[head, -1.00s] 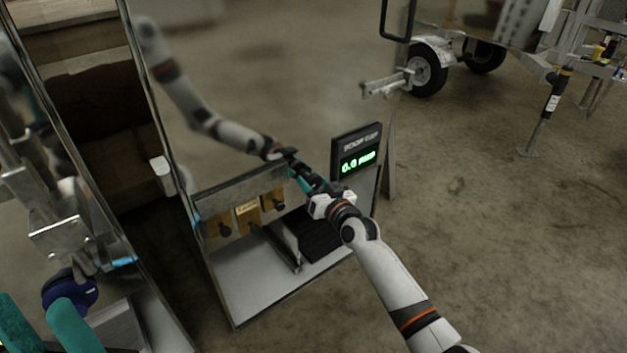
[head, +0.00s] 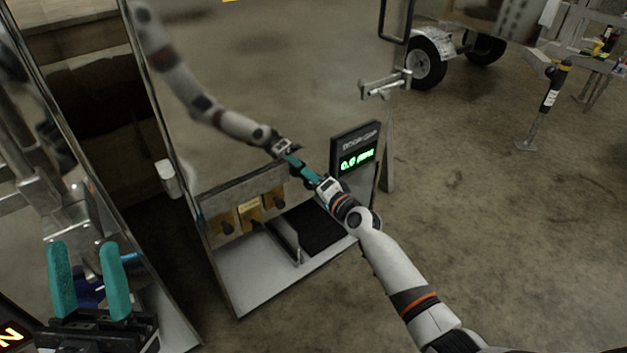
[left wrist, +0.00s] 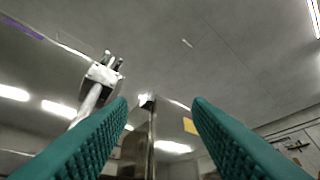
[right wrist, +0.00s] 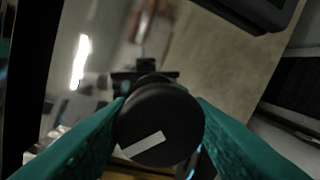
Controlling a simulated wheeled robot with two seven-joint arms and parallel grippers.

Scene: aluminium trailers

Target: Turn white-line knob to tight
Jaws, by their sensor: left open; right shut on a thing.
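The white-line knob (right wrist: 160,118) is a round black knob with a slanted white bar on its face. It sits between the teal fingers of my right gripper (right wrist: 158,112), which is shut on it in the right wrist view. In the head view my right gripper (head: 296,164) reaches to the shiny panel left of the door gap display; the knob is hidden there.
A shiny upright panel (head: 260,70) mirrors my right arm. Below it are yellow plates with dark knobs (head: 252,214) and a pale shelf (head: 255,275). A blue object (head: 90,292) is partly hidden behind my left gripper.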

